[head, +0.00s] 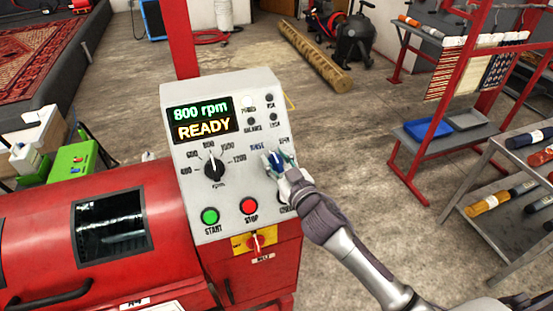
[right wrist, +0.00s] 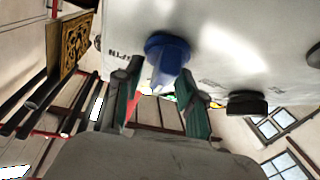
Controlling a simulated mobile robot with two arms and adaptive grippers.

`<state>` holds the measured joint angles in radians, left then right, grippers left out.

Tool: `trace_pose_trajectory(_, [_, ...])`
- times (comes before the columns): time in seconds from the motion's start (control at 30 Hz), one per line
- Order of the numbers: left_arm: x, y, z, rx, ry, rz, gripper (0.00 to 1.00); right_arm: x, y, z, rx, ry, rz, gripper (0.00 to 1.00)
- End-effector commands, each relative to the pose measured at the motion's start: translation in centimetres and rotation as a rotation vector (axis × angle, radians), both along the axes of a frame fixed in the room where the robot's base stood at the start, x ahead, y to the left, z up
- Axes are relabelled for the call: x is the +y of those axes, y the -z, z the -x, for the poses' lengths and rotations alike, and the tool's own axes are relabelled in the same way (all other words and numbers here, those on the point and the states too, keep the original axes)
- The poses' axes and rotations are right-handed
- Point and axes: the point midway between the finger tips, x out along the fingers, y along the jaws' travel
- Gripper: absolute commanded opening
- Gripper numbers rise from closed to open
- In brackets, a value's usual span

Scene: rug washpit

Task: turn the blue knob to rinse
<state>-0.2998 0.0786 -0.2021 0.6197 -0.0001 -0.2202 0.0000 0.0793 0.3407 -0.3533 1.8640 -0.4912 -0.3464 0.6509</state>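The blue knob (head: 276,158) sits on the sloped grey control panel (head: 233,222), below the labels RINSE and SPIN. My right gripper (head: 283,163) is at the knob and partly hides it in the head view. In the right wrist view the knob (right wrist: 166,52) shows with a pale ridge, between and just beyond the two green-padded fingers (right wrist: 158,82). The fingers are apart, one on each side of the knob; I cannot tell whether they touch it. Which label the knob points to is not clear. My left gripper is not in view.
The display (head: 203,121) reads 800 rpm READY. A grey shelf cart (head: 500,220) stands at right.

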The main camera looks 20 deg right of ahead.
Motion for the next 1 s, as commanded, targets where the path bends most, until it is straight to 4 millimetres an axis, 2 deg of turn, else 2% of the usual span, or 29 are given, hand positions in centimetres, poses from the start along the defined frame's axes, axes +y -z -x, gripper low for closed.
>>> trace_pose_trajectory(0.03, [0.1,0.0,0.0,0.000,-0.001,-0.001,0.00,0.0,0.0,0.0,0.000,0.000,0.000,0.28])
trace_pose_trajectory(0.2, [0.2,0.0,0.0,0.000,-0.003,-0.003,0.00,0.0,0.0,0.0,0.000,0.000,0.000,0.00])
trace_pose_trajectory(0.5, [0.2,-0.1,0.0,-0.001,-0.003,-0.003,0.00,0.0,0.3,0.1,0.007,-0.002,0.003,0.00])
trace_pose_trajectory(0.8, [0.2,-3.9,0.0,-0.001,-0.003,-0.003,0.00,0.0,0.1,0.2,0.009,-0.155,0.191,0.00])
trace_pose_trajectory(1.0, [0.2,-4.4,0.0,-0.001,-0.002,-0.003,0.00,0.2,0.7,0.3,0.008,-0.206,0.248,0.00])
